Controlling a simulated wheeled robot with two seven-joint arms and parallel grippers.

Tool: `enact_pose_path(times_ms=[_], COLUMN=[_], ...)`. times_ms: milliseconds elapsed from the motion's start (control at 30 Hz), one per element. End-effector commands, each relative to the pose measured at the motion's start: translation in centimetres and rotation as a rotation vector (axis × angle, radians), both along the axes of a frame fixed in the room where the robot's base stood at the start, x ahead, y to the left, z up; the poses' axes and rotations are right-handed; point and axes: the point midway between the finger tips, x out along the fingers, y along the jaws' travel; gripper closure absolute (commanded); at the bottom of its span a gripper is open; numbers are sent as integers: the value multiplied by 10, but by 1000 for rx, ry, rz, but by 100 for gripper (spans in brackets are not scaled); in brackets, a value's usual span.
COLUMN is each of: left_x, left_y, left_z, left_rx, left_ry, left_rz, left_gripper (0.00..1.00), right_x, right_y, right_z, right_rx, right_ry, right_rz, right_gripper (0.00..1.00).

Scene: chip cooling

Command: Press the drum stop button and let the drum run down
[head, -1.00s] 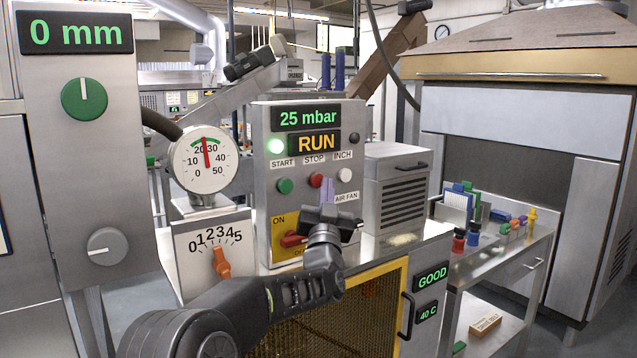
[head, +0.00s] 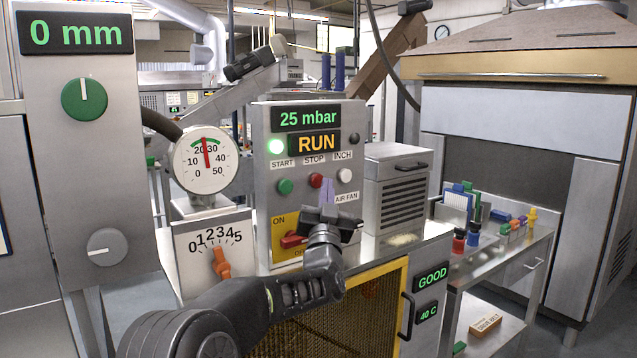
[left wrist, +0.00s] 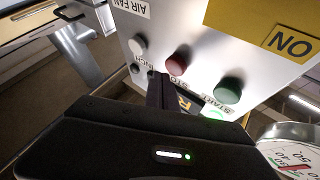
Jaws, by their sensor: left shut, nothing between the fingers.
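The red stop button (head: 315,180) sits under the STOP label on the grey control box (head: 262,200). The green start button (head: 285,186) is to its left and the white inch button (head: 344,175) to its right. The box's display (head: 314,143) reads RUN, and the one above it reads 25 mbar. My left gripper (head: 327,190) is shut and empty, its fingers pointing up at the box just below and right of the stop button. In the left wrist view the stop button (left wrist: 178,62) lies just beyond the finger tips (left wrist: 158,90); contact cannot be told. My right gripper is not in view.
A red rotary switch (head: 292,240) on a yellow plate is left of my gripper. A dial gauge (head: 205,160) stands left of the box, above an orange knob (head: 221,262). A louvred grey box (head: 395,195) stands to the right. A yellow-framed mesh guard (head: 398,300) is below.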

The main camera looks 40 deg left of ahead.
Motion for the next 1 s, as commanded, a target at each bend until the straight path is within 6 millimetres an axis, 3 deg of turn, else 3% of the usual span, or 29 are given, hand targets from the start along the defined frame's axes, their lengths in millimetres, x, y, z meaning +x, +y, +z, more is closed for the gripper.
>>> enact_pose_path(times_ms=[1000], left_x=[2], left_y=[8], left_z=[-1], left_rx=[0], left_ry=[0], left_rz=[1], left_gripper=[100], right_x=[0], right_y=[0], right_z=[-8], right_rx=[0], right_ry=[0], right_rz=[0], right_gripper=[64])
